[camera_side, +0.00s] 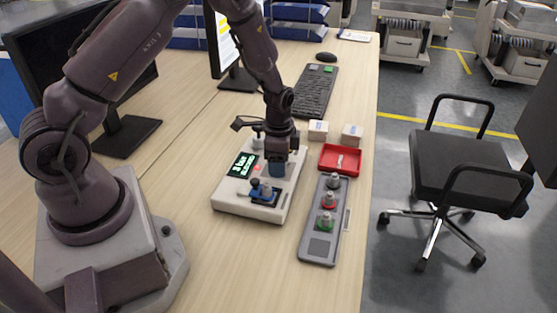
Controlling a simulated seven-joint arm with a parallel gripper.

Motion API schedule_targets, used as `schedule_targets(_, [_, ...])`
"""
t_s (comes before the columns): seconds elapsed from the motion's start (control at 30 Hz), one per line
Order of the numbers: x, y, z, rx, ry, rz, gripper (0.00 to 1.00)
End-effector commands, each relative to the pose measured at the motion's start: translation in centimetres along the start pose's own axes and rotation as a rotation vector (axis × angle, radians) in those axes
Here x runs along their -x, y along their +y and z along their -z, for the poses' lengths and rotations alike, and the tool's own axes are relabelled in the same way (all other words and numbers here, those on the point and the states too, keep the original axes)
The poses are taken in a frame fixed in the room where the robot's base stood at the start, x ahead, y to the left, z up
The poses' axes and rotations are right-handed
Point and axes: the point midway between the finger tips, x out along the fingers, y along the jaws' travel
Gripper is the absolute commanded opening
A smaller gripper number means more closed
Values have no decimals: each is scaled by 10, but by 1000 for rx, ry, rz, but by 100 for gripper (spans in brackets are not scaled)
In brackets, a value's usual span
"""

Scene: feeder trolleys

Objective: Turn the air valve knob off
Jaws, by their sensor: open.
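A white control box (228,203) stands on the desk, with a dark display (243,164) showing green characters on its left side. A small blue valve with a knob (265,190) sits on a dark blue base at the box's front edge. The knob's exact turn position is too small to read.
A grey panel (318,248) with grey, red and green knobs lies right of the box. A red tray (340,158) and two small white boxes (318,130) are behind it. A keyboard (308,90) and mouse (326,57) lie farther back. The front desk is clear.

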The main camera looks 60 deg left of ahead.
Motion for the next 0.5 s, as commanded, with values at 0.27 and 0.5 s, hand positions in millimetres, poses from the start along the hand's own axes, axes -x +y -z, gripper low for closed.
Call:
schedule_targets(0.27, [0,0,0,0,0,0,6])
schedule_targets(0.5, [0,0,0,17,0,0,6])
